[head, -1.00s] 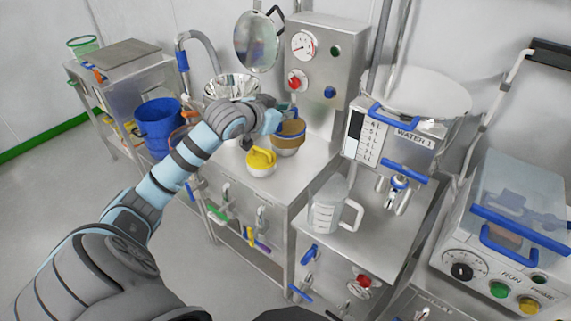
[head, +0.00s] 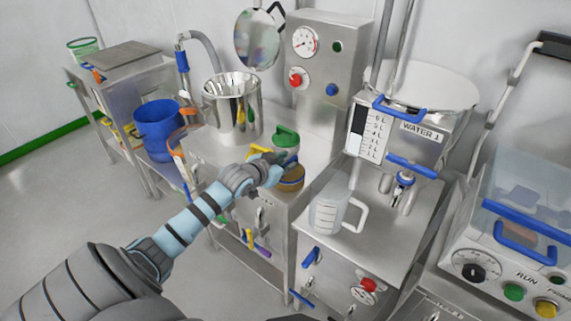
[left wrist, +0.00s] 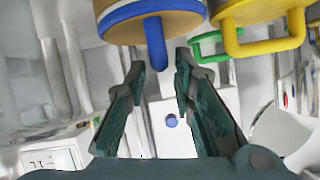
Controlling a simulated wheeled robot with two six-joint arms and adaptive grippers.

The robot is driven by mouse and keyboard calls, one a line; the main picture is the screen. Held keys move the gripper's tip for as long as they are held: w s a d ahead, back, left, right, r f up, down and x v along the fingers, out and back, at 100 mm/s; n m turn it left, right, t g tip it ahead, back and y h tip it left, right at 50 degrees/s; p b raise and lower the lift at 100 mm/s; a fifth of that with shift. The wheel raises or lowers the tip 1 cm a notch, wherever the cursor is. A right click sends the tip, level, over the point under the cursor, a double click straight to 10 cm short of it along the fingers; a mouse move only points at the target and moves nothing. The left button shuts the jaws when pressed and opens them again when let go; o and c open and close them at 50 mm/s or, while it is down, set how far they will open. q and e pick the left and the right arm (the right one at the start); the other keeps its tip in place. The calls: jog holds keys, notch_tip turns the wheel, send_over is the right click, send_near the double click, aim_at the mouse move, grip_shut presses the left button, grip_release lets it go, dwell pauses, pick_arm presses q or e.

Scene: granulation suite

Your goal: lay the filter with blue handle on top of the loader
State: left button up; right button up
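The filter with blue handle (head: 292,180) is a tan round piece with a blue rim, at the front right corner of the steel cabinet top. In the left wrist view its blue handle (left wrist: 155,43) lies between my left fingertips (left wrist: 160,65), with a visible gap at one side. My left gripper (head: 274,164) looks open around the handle. Whether the filter's underside touches the cabinet is hidden. The loader seems to be the tall steel open-topped vessel (head: 231,112) behind and left of the gripper. My right gripper is not in view.
A green-handled filter (head: 286,138) stands just behind. A yellow-handled filter (left wrist: 260,25) is beside, mostly hidden in the head view. A round mirror-like lid (head: 257,40) stands raised behind the vessel. A clear jug (head: 329,205) stands right; a blue bucket (head: 158,130) left.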

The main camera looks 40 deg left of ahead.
pick_arm(q)
jog(key=shift+s+r, duration=0.1)
jog(key=p+v, duration=0.6)
jog(key=v, duration=0.6)
jog(key=s+a+f+n+g+y, duration=0.1)
jog(key=s+a+f+g, duration=0.1)
jog(key=s+f, duration=0.5)
jog(key=s+a+f+g, duration=0.2)
jog(key=f, duration=0.9)
jog(key=s+a+f+n+g+y, duration=0.1)
jog(key=s+a+f+g, duration=0.1)
jog(key=s+f, duration=0.5)
jog(key=s+d+f+m+g+h, duration=0.1)
jog(key=s+d+f+g, duration=0.4)
jog(key=s+d+f, duration=1.4)
jog(key=shift+s+d+g+h, duration=0.35)
jog(key=shift+s+h, duration=0.45)
jog(key=shift+s, duration=0.4)
jog(key=shift+f, duration=0.15)
